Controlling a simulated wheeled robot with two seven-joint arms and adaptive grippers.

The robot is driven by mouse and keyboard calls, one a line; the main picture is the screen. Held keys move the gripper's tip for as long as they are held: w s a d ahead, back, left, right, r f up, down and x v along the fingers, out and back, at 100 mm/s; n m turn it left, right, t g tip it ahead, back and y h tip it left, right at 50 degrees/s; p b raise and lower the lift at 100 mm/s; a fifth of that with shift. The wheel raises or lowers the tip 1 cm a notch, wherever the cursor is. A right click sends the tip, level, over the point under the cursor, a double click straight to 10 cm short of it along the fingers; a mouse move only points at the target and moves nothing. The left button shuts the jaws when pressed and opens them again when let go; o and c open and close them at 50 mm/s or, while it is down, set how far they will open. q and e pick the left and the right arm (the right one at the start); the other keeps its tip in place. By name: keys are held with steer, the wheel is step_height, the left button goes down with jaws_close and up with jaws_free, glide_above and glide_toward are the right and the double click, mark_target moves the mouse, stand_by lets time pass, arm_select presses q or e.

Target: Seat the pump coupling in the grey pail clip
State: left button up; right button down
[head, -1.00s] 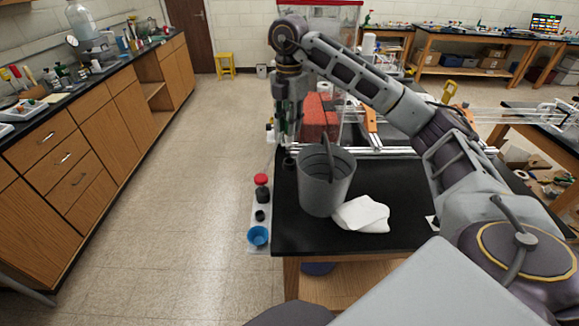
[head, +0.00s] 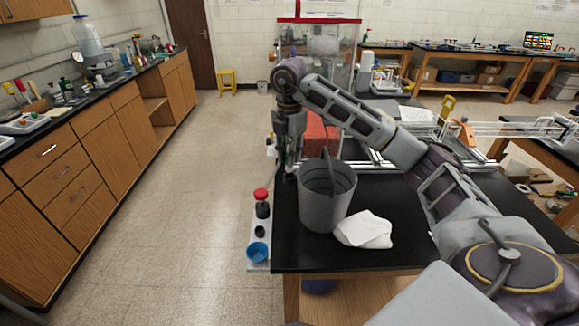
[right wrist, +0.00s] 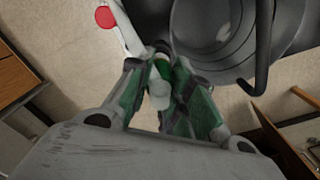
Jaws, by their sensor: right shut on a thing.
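The grey pail (head: 326,207) stands upright on the black bench top, with a dark handle rising from it. Its rim and inside fill the upper right of the right wrist view (right wrist: 215,45). My right gripper (head: 290,166) points down just left of the pail's rim. In the right wrist view its green-lined fingers (right wrist: 160,92) are shut on a small white and green piece, seemingly the pump coupling (right wrist: 160,88). A dark part at the rim, perhaps the pail clip (right wrist: 158,48), lies just beyond the piece. I cannot tell whether they touch. My left gripper is out of view.
A white strip along the bench's left edge carries a red-capped item (head: 261,203), a black ring (head: 259,231) and a blue cup (head: 257,252). A white cloth (head: 364,230) lies right of the pail. A red block (head: 320,133) stands behind it.

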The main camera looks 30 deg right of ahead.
stand_by(0.4)
steer(key=shift+f, duration=2.05)
steer(key=shift+f, duration=0.15)
steer(key=c, duration=1.3)
jaws_free()
